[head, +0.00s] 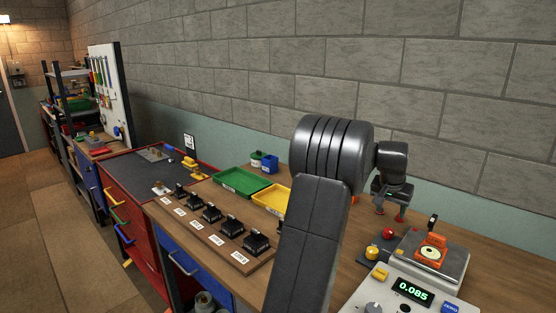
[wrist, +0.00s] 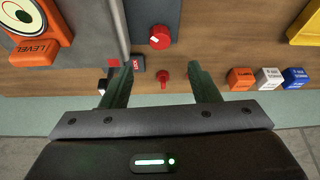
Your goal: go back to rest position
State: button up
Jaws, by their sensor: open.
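My gripper (head: 389,213) hangs above the wooden bench at the right of the head view, behind the scale. In the wrist view my gripper (wrist: 160,72) has its two dark fingers spread apart, with nothing held between them. A small red knob-like piece (wrist: 164,75) shows in the gap between the fingers, on the bench beyond. A round red knob (wrist: 160,38) is just above it in that view. The scale (head: 412,292) shows 0.085 on its green display. An orange level (head: 430,252) with a round dial sits on the scale's pan and also shows in the wrist view (wrist: 33,48).
Orange (wrist: 240,78), white (wrist: 268,78) and blue (wrist: 294,77) cubes stand in a row right of my fingers. A green tray (head: 240,181) and a yellow tray (head: 271,198) lie left of my arm.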

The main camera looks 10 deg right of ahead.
aim_at(389, 230)
jog(key=p+x, duration=0.1)
jog(key=x, duration=1)
jog(key=shift+f, duration=0.15)
